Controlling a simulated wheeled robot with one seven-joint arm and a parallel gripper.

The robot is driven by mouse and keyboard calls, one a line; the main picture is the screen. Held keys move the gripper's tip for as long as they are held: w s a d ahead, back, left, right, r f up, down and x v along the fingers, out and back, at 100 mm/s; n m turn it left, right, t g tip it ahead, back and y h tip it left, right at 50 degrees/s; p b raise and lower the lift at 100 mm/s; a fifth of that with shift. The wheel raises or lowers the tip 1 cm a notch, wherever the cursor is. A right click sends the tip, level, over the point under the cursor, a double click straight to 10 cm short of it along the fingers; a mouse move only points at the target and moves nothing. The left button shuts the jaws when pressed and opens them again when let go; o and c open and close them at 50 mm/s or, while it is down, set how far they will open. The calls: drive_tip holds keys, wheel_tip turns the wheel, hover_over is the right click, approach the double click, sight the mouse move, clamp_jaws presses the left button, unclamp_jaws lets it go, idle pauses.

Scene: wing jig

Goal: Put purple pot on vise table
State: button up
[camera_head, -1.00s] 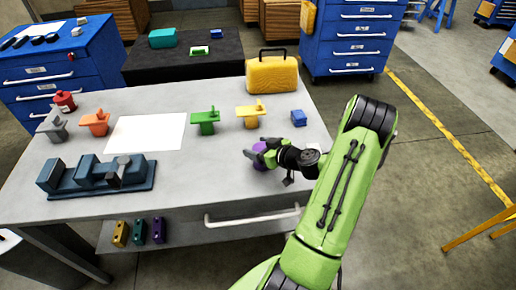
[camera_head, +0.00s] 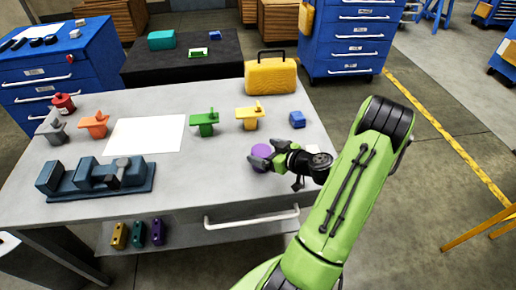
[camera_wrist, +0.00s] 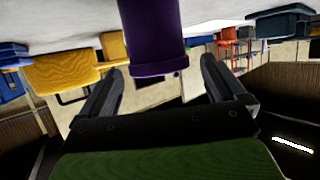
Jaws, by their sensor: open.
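The purple pot (camera_head: 261,153) stands on the grey table (camera_head: 200,170) with the dark blue vise (camera_head: 97,177) on it, near the table's right front part. My gripper (camera_head: 263,156) is open beside the pot, reaching in from the right. In the wrist view, which looks upside down, the pot (camera_wrist: 153,38) is ahead of and between the two spread fingers (camera_wrist: 162,67). Gaps show on both sides of the pot. Part of the pot is hidden by a finger in the head view.
A green piece (camera_head: 204,122), a yellow piece (camera_head: 249,117) and a small blue block (camera_head: 297,119) stand behind the pot. A yellow case (camera_head: 271,75) is at the back edge. A white sheet (camera_head: 145,135) lies left of centre. Bare table lies between the vise and the pot.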

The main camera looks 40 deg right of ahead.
drive_tip(key=v, duration=0.8)
drive_tip(key=w+a+r+n+g+y, duration=0.1)
drive_tip(key=a+r+n+g, duration=0.2)
drive_tip(key=a, duration=0.7)
drive_tip(key=w+a+r+n+g+y, duration=0.1)
drive_tip(key=a+r+g, duration=0.3)
drive_tip(key=a, duration=0.6)
drive_tip(key=s+a+r+m+h, duration=0.1)
drive_tip(key=s+a+r+m, duration=0.1)
drive_tip(key=s, duration=0.3)
drive_tip(key=s+a+r+m+h, duration=0.1)
drive_tip(key=s+a+r+m, duration=0.1)
drive_tip(key=s+a+r, duration=0.3)
drive_tip(key=shift+s+a+r+m+g+h, duration=0.2)
drive_tip(key=shift+s+r+m+g+h, duration=0.15)
drive_tip(key=shift+s, duration=0.35)
